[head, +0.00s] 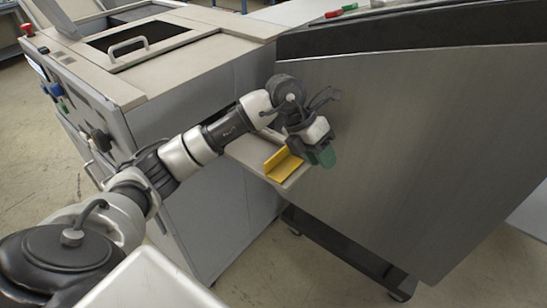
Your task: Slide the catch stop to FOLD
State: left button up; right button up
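A yellow angled piece (284,166), which looks like the catch stop, stands on a narrow beige ledge (247,150) on the side of the grey machine. My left gripper (322,157) is just right of the yellow piece, pointing down past the end of the ledge. A green part shows at its tip. I cannot tell whether it touches the yellow piece or whether its fingers are apart. No FOLD label is readable. My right gripper is not in view.
A large grey sloping panel (430,150) fills the right side, close behind my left gripper. The machine (205,200) has a handled lid (128,46) on top and knobs on its left side. A dark wheeled frame (340,245) stands below the panel. Open floor shows at the bottom.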

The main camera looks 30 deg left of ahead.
aim_at(273, 156)
pick_arm(q)
jog(key=a+r+y, duration=0.1)
jog(key=a+y, duration=0.1)
jog(key=a, duration=0.2)
jog(key=a+r+n+y, duration=0.1)
jog(key=a+y, duration=0.1)
jog(key=a, duration=0.2)
jog(key=a+r+n+g+y, duration=0.1)
jog(key=a+y, duration=0.1)
jog(key=a, duration=0.2)
jog(key=shift+w+a, duration=0.15)
jog(key=shift+a+f, duration=0.15)
notch_tip(273, 156, down, 10)
jog(key=shift+f+p, duration=0.1)
jog(key=shift+p, duration=0.6)
grip_shut()
